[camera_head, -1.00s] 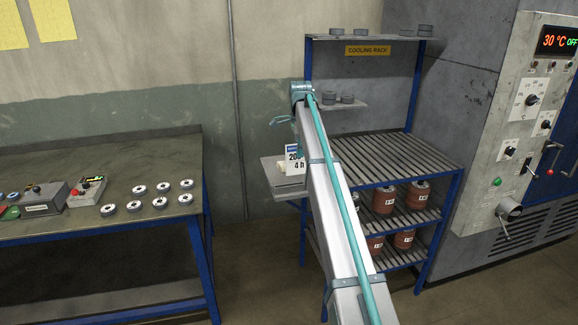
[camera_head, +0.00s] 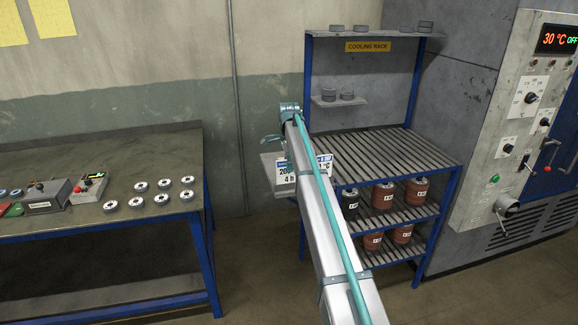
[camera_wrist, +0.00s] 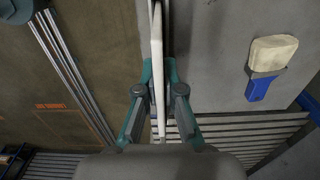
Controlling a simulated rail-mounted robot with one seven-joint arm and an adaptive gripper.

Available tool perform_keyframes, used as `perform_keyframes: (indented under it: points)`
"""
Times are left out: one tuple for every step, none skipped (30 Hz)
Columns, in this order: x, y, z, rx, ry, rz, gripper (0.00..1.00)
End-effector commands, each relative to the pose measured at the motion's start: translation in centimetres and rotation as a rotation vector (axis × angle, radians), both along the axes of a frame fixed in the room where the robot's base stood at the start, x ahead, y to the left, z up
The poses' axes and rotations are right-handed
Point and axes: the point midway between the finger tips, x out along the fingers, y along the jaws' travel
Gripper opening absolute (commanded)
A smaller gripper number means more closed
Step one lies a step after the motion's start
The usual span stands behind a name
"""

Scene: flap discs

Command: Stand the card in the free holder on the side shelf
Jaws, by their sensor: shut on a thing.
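A white card (camera_wrist: 157,60) is seen edge-on in the wrist view, upright in the picture between the fingers. My gripper (camera_wrist: 158,92) is shut on it. In the head view, white card faces with blue headers and black print show on the left (camera_head: 285,178) and right (camera_head: 325,166) of my arm. My arm covers the middle, so I cannot tell whether they are one card or two. The grey side shelf (camera_head: 268,160) is left of the rack, partly hidden. No free holder can be made out.
A brush (camera_wrist: 268,65) with a blue handle lies on a grey surface to the right of my gripper. The cooling rack (camera_head: 385,155) has a bare slatted top, and dark discs (camera_head: 347,95) sit on a small shelf above it. A workbench (camera_head: 100,160) stands at left.

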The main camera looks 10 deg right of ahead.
Motion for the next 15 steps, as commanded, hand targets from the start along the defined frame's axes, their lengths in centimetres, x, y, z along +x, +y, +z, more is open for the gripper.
perform_keyframes:
  points:
    - [0.01,0.00,-0.01,0.000,0.000,0.000,0.00]
    - [0.00,0.00,-0.04,0.000,0.000,0.000,0.00]
    - [-0.01,0.00,-0.14,0.000,0.000,0.000,0.00]
    - [-0.01,0.00,-0.22,0.000,0.000,0.000,0.00]
    - [0.00,0.00,-0.26,0.000,0.000,0.000,0.08]
    - [0.00,0.00,-0.22,0.000,0.000,0.000,0.15]
    - [0.00,0.00,-0.22,0.000,0.000,0.000,0.20]
    - [0.00,0.00,-0.22,0.000,0.000,0.000,0.25]
    - [0.00,0.00,-0.22,0.000,0.000,0.000,0.31]
    - [0.00,0.00,-0.22,0.000,0.000,0.000,0.31]
    - [0.00,0.00,-0.22,0.000,0.000,0.000,0.31]
    - [0.00,0.00,-0.21,0.000,0.000,0.000,0.31]
    - [0.00,0.00,-0.21,0.000,0.001,0.000,0.31]
    - [0.00,0.00,-0.21,0.000,0.001,0.000,0.31]
    - [0.00,0.00,-0.21,0.000,0.001,0.000,0.31]
